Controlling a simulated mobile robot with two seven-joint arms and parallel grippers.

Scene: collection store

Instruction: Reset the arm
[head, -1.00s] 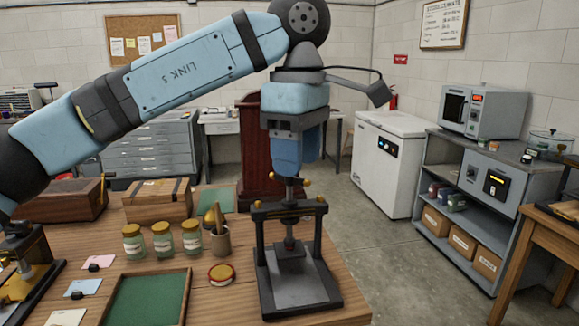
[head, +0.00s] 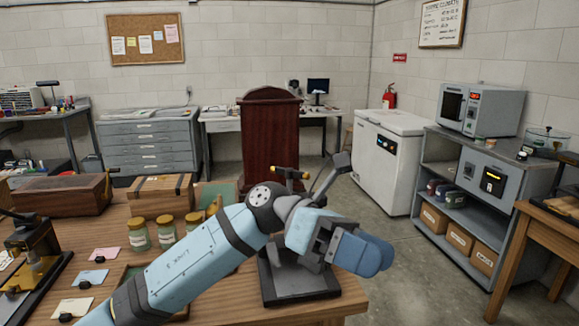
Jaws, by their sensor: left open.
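My left arm comes in from the bottom left, low over the wooden table (head: 330,312). Its gripper (head: 376,255) points right, with blue fingers out past the table's right edge. The fingers overlap in this view, so the gap between them is hard to see, but the gripper is open and nothing shows in it. Behind the arm stands a black screw press (head: 300,288) with a brass-ended handle; my wrist hides most of its frame. My right gripper is not in view.
Glass jars (head: 167,232) and a wooden box (head: 160,195) stand left of my arm.

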